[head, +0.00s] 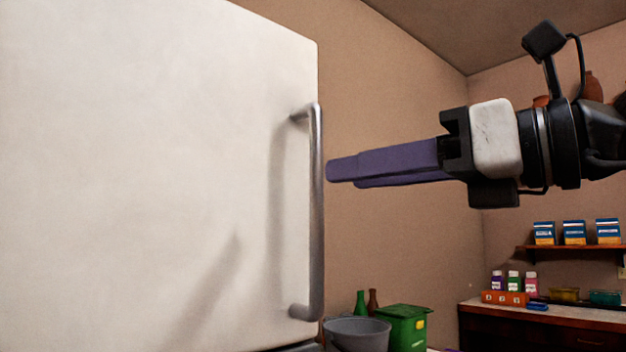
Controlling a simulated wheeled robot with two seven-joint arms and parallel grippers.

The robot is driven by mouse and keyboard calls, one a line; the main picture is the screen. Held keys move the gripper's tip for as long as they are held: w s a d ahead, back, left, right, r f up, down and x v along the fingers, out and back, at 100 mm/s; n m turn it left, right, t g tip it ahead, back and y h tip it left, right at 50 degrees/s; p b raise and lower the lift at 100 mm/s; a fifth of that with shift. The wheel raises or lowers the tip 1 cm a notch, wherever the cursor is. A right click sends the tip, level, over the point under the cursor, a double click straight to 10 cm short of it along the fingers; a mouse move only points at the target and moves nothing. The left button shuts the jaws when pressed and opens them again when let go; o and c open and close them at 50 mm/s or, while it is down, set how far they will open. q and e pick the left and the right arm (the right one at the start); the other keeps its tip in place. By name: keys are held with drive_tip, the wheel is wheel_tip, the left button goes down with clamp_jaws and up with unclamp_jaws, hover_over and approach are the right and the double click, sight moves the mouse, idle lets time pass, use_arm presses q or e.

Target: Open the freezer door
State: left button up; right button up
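The freezer door (150,170) is a large off-white panel that fills the left half of the head view. It looks closed, though its far seam is hidden. A vertical grey metal bar handle (317,215) runs near its right edge. My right gripper (342,173) comes in from the right with its purple fingers pointing left at the upper part of the handle. The fingertips are just right of the bar in the picture and do not appear to hold it. The fingers overlap from this side, so their gap is hidden. My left gripper is not in view.
Below the handle stand a grey bucket (357,335) and a green box (408,326), with bottles behind. At the right, a counter (545,318) holds small bottles in an orange rack (505,298). A shelf (570,252) above holds several blue-and-white boxes.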

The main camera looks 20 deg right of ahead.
sight(322, 180)
drive_tip(key=x, duration=0.7)
drive_tip(key=shift+p, duration=0.3)
clamp_jaws()
